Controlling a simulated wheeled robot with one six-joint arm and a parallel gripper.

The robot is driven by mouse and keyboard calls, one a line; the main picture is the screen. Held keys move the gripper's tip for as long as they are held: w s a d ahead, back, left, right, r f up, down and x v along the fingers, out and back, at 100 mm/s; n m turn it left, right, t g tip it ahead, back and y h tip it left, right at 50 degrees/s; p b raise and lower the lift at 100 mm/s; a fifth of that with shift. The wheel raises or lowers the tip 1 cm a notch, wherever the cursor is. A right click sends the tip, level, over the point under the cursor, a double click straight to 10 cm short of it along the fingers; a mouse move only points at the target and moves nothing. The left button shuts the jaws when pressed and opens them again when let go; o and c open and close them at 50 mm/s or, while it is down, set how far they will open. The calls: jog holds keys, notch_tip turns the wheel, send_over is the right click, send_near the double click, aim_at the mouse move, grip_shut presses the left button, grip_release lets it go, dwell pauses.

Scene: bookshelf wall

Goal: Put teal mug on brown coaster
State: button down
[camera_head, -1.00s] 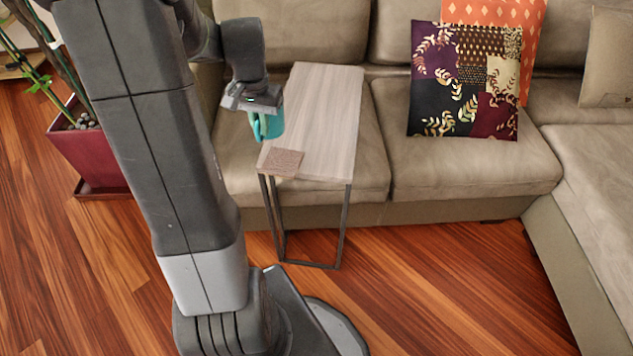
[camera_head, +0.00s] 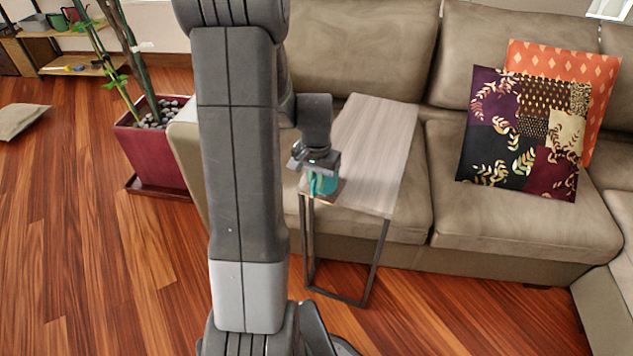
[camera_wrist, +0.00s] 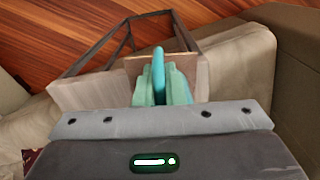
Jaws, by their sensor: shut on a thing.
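The teal mug (camera_head: 325,184) is in my gripper (camera_head: 320,168) at the near left corner of the small side table. My gripper points down and is shut on the mug. The brown coaster (camera_head: 340,189) shows only as a strip beside and behind the mug, the rest being hidden. In the wrist view the mug (camera_wrist: 177,88) and its handle stick out past my gripper, in front of the brown coaster (camera_wrist: 188,62). The mug is over the coaster; I cannot tell whether they touch.
The side table (camera_head: 375,150) has a pale wood top, otherwise bare, on thin dark legs. A beige sofa (camera_head: 520,220) with two patterned cushions stands behind and right. A red planter (camera_head: 160,150) stands left. Wood floor lies open in front.

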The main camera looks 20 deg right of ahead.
jog(key=shift+r, duration=0.1)
jog(key=shift+f, duration=0.2)
jog(key=c, duration=1.5)
grip_release()
notch_tip(320, 180, up, 12)
jog(key=shift+r+p, duration=0.2)
jog(key=shift+p, duration=0.9)
jog(key=shift+f, duration=0.15)
